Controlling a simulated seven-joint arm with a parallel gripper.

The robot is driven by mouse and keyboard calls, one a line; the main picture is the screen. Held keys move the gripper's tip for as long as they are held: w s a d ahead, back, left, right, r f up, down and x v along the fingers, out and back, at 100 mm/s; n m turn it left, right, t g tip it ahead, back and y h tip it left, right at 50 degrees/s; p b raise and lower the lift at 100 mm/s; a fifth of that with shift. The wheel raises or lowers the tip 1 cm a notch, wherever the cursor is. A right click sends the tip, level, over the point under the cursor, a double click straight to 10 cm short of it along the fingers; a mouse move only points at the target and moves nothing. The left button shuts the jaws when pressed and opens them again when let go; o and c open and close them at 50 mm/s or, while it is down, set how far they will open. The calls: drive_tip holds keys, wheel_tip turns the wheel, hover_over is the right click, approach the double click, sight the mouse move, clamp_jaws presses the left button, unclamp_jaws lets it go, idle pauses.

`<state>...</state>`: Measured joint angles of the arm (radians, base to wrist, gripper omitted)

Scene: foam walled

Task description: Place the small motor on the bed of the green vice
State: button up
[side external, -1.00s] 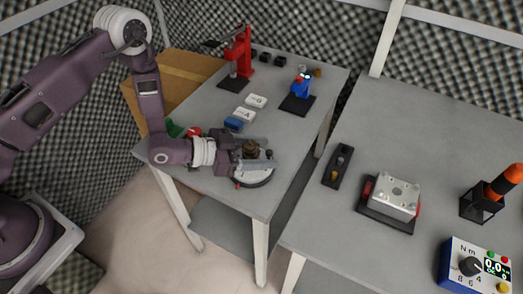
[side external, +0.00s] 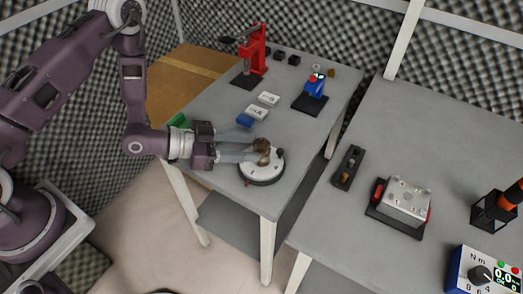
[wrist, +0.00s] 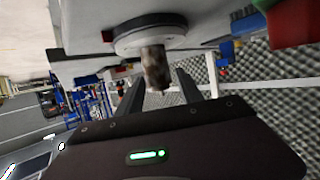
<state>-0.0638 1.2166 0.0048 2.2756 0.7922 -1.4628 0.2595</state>
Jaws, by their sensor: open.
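The small motor appears to be the short brown cylinder (side external: 263,146) on the white round stand (side external: 262,172) at the table's near corner. The cylinder also shows in the wrist view (wrist: 155,68), projecting from the round disc (wrist: 140,44). My gripper (side external: 256,150) is open and level, at the left of the stand. Its two fingers (wrist: 160,88) lie either side of the cylinder's near end, with gaps visible in the wrist view. A green part (side external: 178,120), likely the green vice, shows behind my wrist. Most of it, including its bed, is hidden.
White and blue blocks (side external: 257,113) lie behind the gripper. A red press (side external: 252,55) and a blue vice-like device (side external: 314,88) stand farther back. A second table holds a metal block fixture (side external: 404,198). A gap separates the tables.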

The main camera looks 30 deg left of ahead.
wheel_tip(320, 180, up, 12)
drive_tip(key=w+f+m+g+y, duration=0.1)
drive_tip(key=w+f+m+y, duration=0.1)
drive_tip(key=w+f+m, duration=0.25)
wheel_tip(320, 180, up, 4)
drive_tip(key=f+m+g+y, duration=0.1)
drive_tip(key=m+g+y, duration=0.7)
drive_tip(key=m, duration=0.5)
hover_over(262, 142)
drive_tip(key=shift+d+r, duration=0.25)
drive_tip(key=shift+m+g, duration=0.25)
drive_tip(key=shift+g, duration=0.15)
drive_tip(key=f, duration=1.1)
drive_tip(key=shift+s+a, duration=0.1)
drive_tip(key=shift+a, duration=0.15)
drive_tip(key=shift+f, duration=0.4)
clamp_jaws()
